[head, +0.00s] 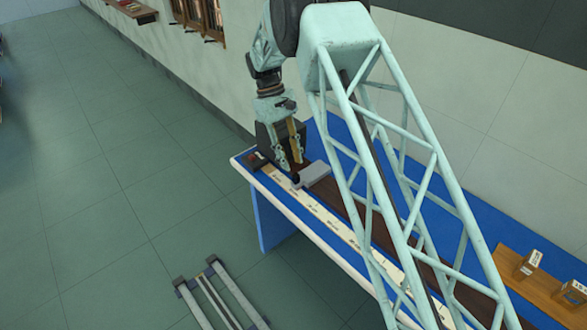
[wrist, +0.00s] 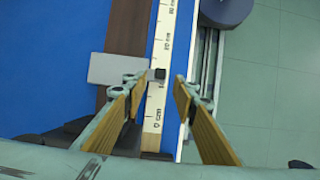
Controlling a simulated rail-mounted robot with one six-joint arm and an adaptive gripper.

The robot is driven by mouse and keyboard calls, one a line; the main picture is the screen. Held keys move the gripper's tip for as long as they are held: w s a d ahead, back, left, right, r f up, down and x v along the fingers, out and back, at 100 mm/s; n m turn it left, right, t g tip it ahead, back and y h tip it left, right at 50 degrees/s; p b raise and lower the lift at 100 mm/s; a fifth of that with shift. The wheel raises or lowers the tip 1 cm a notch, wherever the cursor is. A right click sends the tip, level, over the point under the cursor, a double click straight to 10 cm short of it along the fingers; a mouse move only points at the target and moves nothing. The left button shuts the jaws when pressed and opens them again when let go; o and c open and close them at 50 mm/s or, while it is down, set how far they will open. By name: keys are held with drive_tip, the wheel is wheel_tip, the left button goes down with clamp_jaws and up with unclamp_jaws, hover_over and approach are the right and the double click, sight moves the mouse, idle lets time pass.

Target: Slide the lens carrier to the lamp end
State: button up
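The lens carrier (head: 314,174) is a flat grey plate on a dark brown rail (head: 335,200), near the left end of the blue bench. In the wrist view the carrier (wrist: 116,68) lies across the rail (wrist: 127,30), and a small black knob (wrist: 157,74) stands at its right end over the scale. My gripper (head: 292,165) is at the carrier. In the wrist view my gripper (wrist: 161,82) is open, with the knob between its fingertips, nearer the left one. A gap shows at the right finger; contact on the left is unclear. A dark box (head: 265,135), possibly the lamp housing, stands behind the gripper.
A pale millimetre scale (head: 318,216) runs along the bench's front edge. A small red-topped block (head: 254,158) sits at the left end. A wooden board (head: 540,280) with small labelled blocks lies far right. My lattice arm hides much of the bench's middle.

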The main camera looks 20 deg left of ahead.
drive_tip(key=shift+v, duration=2.85)
